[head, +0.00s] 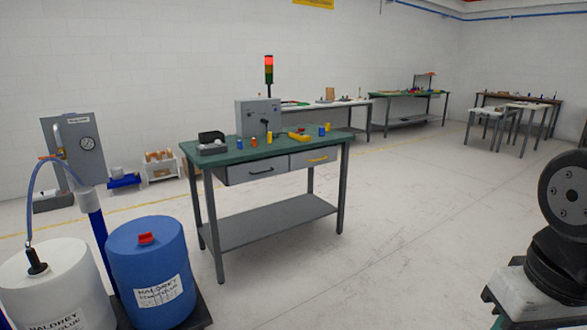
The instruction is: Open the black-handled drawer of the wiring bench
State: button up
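The wiring bench (232,159) with a green top stands in the middle of the head view. Under its top are two grey drawers side by side. The left drawer (240,175) has a black handle (262,171) and looks shut. The right drawer (300,160) has a yellow handle (318,159) and looks shut too. A grey control box (258,117), a black bin and several small coloured parts sit on the bench top. My gripper is not in view; only a dark part of my arm shows at the right edge.
A white drum (55,285) and a blue drum (150,262) stand on a dark pallet at the front left, close to the bench's left end. The floor (380,240) right of and before the bench is clear. More tables (410,97) stand at the back.

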aim_at(240, 174)
jog(key=z, duration=0.3)
jog(key=i, duration=2.2)
jog(key=u, duration=0.7)
jog(key=i, duration=1.65)
jog(key=u, duration=0.7)
